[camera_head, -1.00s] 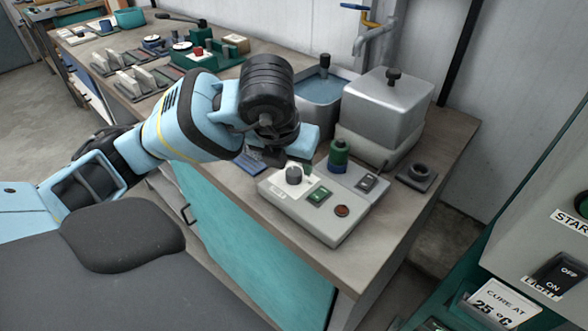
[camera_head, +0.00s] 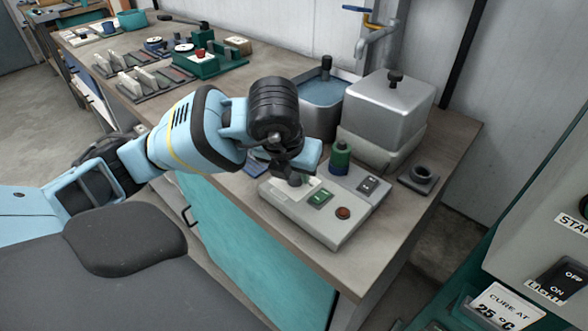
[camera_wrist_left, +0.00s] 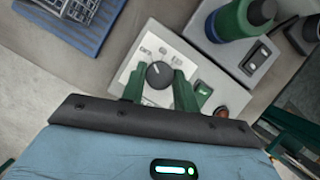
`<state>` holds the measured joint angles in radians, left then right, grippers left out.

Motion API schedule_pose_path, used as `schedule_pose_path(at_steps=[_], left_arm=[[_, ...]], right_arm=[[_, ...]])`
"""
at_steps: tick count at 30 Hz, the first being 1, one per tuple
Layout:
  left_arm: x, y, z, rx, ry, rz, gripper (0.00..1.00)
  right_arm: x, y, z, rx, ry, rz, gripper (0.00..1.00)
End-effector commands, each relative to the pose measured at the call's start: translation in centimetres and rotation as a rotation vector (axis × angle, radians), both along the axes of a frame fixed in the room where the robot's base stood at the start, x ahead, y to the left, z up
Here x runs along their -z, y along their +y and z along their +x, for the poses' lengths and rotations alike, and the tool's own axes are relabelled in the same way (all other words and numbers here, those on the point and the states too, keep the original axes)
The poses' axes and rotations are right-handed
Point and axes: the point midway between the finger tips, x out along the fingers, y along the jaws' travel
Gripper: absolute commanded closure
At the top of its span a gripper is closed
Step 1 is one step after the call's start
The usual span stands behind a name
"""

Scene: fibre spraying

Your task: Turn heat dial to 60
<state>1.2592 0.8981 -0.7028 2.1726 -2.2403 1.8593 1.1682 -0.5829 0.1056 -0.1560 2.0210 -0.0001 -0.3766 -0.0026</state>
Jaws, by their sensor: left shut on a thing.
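The heat dial (camera_wrist_left: 159,75) is a round dark knob with a pale pointer line on a white scale plate of the grey control box (camera_head: 318,228). In the wrist view the green fingers of my left gripper (camera_wrist_left: 158,88) stand on either side of the dial, shut on it. In the head view my left gripper (camera_head: 296,176) comes down over the box from above and largely hides the dial (camera_head: 296,179). The scale numbers are too small to read. My right gripper is not in view.
A green switch (camera_head: 320,197) and a red-brown button (camera_head: 344,213) sit beside the dial. A blue rack (camera_wrist_left: 72,15) lies left in the wrist view.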

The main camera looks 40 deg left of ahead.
Motion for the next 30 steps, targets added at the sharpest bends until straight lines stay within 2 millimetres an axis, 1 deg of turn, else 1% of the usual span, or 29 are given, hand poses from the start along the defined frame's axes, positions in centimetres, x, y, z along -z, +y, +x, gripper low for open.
schedule_pose_path(at_steps=[7, 11, 30], left_arm=[[0.0, 0.1, 0.0, 0.026, -0.001, 0.001, 0.93], [0.1, 0.2, 0.0, 0.079, 0.001, 0.001, 0.93], [0.1, 0.4, 0.0, 0.547, 0.001, 0.001, 0.93]], right_arm=[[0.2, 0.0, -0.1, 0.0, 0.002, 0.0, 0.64], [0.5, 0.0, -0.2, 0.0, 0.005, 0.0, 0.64], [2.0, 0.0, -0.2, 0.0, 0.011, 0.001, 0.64]])
